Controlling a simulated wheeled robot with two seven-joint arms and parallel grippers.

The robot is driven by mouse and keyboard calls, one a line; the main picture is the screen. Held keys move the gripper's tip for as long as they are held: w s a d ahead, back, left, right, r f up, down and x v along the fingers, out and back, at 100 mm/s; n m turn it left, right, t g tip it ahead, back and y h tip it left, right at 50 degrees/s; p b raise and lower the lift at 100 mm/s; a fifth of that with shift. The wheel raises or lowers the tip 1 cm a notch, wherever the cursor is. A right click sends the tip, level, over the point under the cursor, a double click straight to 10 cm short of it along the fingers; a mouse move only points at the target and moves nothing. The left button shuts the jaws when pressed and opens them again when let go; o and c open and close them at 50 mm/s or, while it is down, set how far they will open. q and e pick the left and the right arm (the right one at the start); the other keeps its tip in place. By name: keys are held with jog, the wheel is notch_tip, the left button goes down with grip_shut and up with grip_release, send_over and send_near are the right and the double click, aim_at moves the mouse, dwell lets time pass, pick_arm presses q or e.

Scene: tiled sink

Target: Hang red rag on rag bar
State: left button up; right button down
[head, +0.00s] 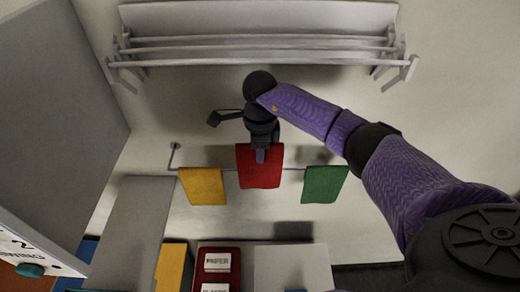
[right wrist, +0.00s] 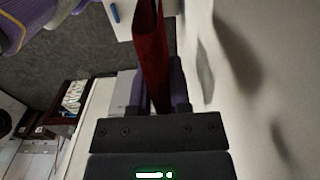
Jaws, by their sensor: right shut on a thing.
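The red rag (head: 260,168) hangs in the middle of the rag bar (head: 231,170), between a yellow rag (head: 202,187) and a green rag (head: 324,185). My right gripper (head: 261,155) comes down from above and is shut on the red rag near its top middle. In the right wrist view the red rag (right wrist: 151,55) shows edge-on between the purple fingers (right wrist: 158,90). The rag overlaps the bar in the head view; whether its weight rests on the bar cannot be told. My left gripper is not in view.
A white rack with several bars (head: 260,45) is on the wall above. A grey panel (head: 130,235) and several bins, one with a red rim (head: 218,250), stand below the rag bar. A large grey panel (head: 55,105) is at the left.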

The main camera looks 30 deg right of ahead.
aim_at(260, 169)
jog(key=shift+f, duration=0.25)
dwell(0.4)
jog(key=shift+f+b, duration=3.45)
jog(key=shift+f, duration=0.4)
jog(key=shift+c, duration=2.4)
grip_release()
